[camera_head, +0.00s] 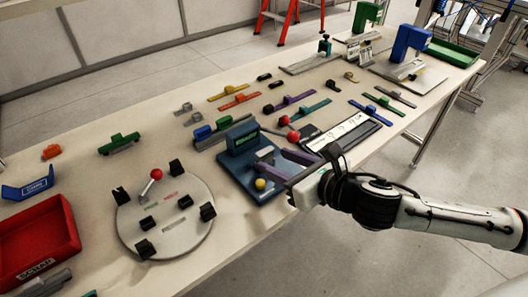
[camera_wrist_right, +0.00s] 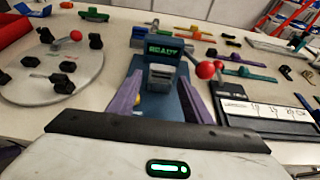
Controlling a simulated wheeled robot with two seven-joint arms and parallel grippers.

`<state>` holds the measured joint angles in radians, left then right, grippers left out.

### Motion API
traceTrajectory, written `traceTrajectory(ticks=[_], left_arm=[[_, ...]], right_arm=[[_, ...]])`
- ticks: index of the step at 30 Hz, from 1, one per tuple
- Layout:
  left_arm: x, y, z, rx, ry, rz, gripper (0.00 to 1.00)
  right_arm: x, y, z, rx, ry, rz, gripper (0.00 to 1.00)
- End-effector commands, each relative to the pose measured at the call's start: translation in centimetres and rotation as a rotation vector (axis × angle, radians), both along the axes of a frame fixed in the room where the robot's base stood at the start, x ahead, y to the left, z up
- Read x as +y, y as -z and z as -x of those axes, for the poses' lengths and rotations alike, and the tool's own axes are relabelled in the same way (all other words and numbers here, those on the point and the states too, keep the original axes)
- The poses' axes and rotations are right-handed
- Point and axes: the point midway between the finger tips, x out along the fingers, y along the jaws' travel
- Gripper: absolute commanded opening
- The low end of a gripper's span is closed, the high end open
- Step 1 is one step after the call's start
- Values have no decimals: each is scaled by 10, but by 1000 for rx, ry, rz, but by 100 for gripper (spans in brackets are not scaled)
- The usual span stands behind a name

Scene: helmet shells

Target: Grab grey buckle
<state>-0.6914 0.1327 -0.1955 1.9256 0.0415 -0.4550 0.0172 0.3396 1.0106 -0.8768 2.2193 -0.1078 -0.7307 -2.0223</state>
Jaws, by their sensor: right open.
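A grey buckle-like piece (camera_head: 265,154) sits in the blue fixture (camera_head: 241,165); in the right wrist view the grey piece (camera_wrist_right: 160,76) stands upright below the green READY display (camera_wrist_right: 164,50). My right gripper (camera_head: 271,160) reaches in from the right at the fixture's front. Its two purple fingers (camera_wrist_right: 159,88) are open and spread to either side of the grey piece, nothing between them gripped. Whether they touch it I cannot tell. Two small loose grey pieces (camera_head: 183,108) lie farther back on the table. My left gripper is not in view.
A round grey plate (camera_head: 165,240) with black clamps and a red-knobbed lever is left of the fixture. A red scrap bin (camera_head: 38,238) is at far left. A white-topped panel (camera_head: 342,133) and red-knobbed levers (camera_head: 293,136) stand close right of the fixture. Coloured strips lie behind.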

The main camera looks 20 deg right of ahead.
Motion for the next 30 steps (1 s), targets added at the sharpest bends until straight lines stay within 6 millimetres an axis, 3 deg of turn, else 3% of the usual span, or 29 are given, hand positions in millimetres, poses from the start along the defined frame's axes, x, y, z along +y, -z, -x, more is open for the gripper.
traceTrajectory(ticks=[13, 22, 23, 28, 30], left_arm=[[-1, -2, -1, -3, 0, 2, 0], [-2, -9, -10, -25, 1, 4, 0], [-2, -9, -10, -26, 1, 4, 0], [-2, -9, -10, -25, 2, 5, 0], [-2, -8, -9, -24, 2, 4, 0]], right_arm=[[14, 16, -48, -1, 0, -4, 45], [16, 19, -53, 0, 0, 0, 45], [16, 19, -53, 0, 0, 0, 44], [16, 19, -53, 0, 0, 0, 15], [16, 19, -53, -1, 0, 0, 14]])
